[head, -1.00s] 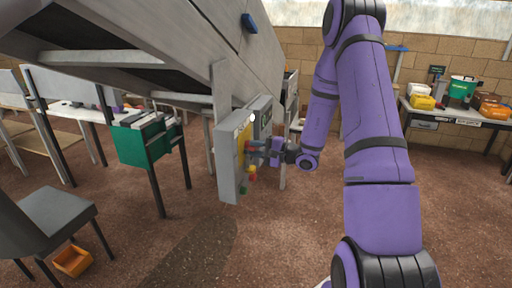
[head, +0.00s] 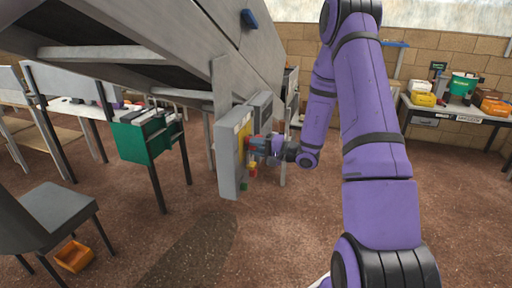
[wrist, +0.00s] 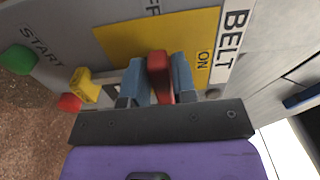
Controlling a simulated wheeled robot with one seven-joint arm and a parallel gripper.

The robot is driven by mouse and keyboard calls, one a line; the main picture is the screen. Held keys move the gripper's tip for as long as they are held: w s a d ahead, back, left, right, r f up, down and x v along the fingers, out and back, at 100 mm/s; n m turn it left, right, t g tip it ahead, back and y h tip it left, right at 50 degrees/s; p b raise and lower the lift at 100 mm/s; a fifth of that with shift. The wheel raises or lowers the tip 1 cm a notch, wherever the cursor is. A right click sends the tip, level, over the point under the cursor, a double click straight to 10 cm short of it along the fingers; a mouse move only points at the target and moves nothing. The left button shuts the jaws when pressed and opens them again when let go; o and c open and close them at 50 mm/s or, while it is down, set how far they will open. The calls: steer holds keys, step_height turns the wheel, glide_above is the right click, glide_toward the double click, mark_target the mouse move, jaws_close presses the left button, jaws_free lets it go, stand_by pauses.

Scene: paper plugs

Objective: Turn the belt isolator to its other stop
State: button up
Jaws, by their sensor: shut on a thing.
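The belt isolator's red handle (wrist: 159,72) sits on a yellow plate (wrist: 120,38) in the wrist view. My gripper (wrist: 160,82) is shut on it, one blue-grey finger on each side. The handle runs up and down in this view. An "ON" label (wrist: 203,60) is to its right, and a cut-off label ending in "FF" (wrist: 153,8) is above it. The "BELT" label (wrist: 232,35) is at the right. In the head view my gripper (head: 255,147) reaches the front of the grey control box (head: 229,170); its fingers hide most of the handle.
A green start button (wrist: 19,59), a yellow knob (wrist: 85,84) and a red button (wrist: 69,103) are close to the left of my fingers. The conveyor frame (head: 150,75) rises above the box. A grey chair (head: 58,208) stands at left; the floor at right is clear.

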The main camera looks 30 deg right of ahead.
steer(key=o, duration=0.8)
steer(key=v, duration=1.1)
steer(key=s+a+r+n+g, duration=0.45)
steer(key=a+r+g, duration=0.2)
steer(key=a, duration=0.25)
steer(key=s+a+r+n+g, duration=0.3)
steer(key=s+a+r+g, duration=0.25)
steer(key=a+r, duration=0.35)
steer(key=s+a+r+n+t+h, duration=0.1)
steer(key=s+r+h, duration=0.3)
steer(key=s, duration=0.3)
steer(key=s+r+n+t+h, duration=0.1)
steer(key=s+r+t+h, duration=0.1)
steer(key=s+r+h, duration=0.2)
steer(key=s+h, duration=0.3)
steer(key=shift+a+r+n, duration=0.35)
steer(key=shift+a, duration=0.05)
